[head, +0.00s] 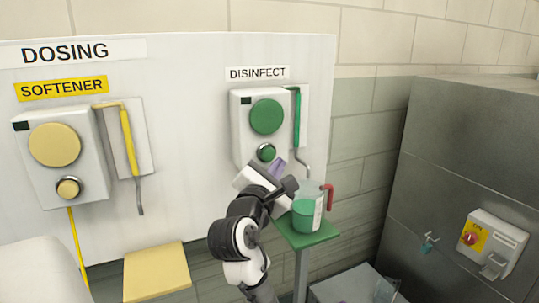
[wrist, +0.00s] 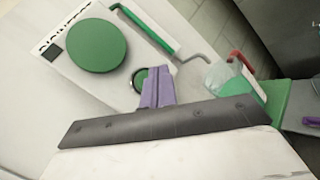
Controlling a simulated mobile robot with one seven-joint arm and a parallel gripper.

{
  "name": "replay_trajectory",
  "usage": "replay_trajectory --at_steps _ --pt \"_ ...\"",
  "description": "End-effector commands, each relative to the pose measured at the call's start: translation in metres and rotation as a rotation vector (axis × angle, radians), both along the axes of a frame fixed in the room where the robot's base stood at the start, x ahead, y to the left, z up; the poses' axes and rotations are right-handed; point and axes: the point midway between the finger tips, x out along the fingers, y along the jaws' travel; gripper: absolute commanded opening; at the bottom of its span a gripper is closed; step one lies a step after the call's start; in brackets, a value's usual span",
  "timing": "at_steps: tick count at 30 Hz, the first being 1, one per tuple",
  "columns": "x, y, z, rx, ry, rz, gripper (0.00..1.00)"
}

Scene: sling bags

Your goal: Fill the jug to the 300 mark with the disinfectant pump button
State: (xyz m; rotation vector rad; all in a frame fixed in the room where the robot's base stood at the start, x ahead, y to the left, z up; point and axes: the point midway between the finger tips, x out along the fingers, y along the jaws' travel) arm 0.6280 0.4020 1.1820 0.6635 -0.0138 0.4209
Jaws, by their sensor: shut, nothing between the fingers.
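The disinfectant dispenser is a white box (head: 242,127) under the DISINFECT label, with a large green disc and a small round green pump button (head: 266,152) below it. My gripper (head: 277,168) is shut and empty, its purple fingers just below and in front of the button. In the wrist view the fingers (wrist: 157,86) cover part of the button (wrist: 139,76); I cannot tell whether they touch it. The clear jug (head: 306,214) with a red handle stands on a green stand (head: 312,237) below the grey spout, also in the wrist view (wrist: 222,78). It holds green liquid; its marks are unreadable.
A yellow softener dispenser (head: 55,150) with its own button (head: 68,188) is on the left of the white panel, with a yellow stand (head: 157,272) below. A grey cabinet (head: 460,150) with a small control box (head: 492,243) stands at right.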

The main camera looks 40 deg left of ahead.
Motion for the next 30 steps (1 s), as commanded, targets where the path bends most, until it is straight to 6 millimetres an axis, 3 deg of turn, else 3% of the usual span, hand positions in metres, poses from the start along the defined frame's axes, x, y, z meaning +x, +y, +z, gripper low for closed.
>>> replay_trajectory --at_steps 10,30 --pt "-0.011 -0.027 0.0 -0.001 0.0 0.0 0.0" --pt "-0.013 -0.027 0.001 0.019 -0.001 0.014 0.0"
